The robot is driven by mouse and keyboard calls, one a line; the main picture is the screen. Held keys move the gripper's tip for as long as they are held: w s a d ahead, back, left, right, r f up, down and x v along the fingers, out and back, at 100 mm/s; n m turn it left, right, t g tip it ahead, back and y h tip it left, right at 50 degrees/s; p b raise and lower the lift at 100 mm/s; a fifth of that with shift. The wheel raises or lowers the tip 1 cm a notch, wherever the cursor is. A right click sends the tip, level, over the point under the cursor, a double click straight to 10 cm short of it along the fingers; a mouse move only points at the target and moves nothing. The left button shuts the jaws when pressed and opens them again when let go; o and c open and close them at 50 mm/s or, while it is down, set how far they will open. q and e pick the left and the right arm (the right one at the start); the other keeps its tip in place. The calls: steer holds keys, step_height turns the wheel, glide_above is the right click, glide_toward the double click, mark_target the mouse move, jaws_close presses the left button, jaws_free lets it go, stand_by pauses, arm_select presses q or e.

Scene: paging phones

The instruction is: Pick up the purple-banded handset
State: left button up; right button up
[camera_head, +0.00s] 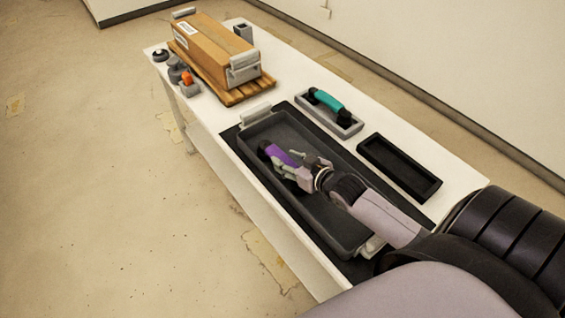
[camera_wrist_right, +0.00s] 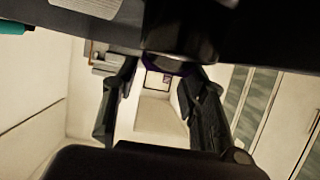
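The purple-banded handset (camera_head: 279,155) lies in a long dark grey tray (camera_head: 259,130) on the white table, its dark end at upper left and its other end hidden by my gripper. My right gripper (camera_head: 300,168) reaches into the tray at the handset's near end. In the right wrist view the two fingers (camera_wrist_right: 158,88) stand apart with an empty gap between them. A strip of the purple band (camera_wrist_right: 168,68) shows at their tips; contact cannot be made out. My left gripper is not in view.
A teal-banded handset (camera_head: 327,102) sits in a grey cradle behind the tray. An empty black tray (camera_head: 399,167) lies to its right. A cardboard box (camera_head: 214,48) stands on a wooden pallet (camera_head: 236,97) at the far end, near small grey and orange items.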

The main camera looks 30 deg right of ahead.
mark_target(283, 158)
steer(key=shift+x, duration=1.6)
steer(key=shift+s, duration=0.1)
jaws_close()
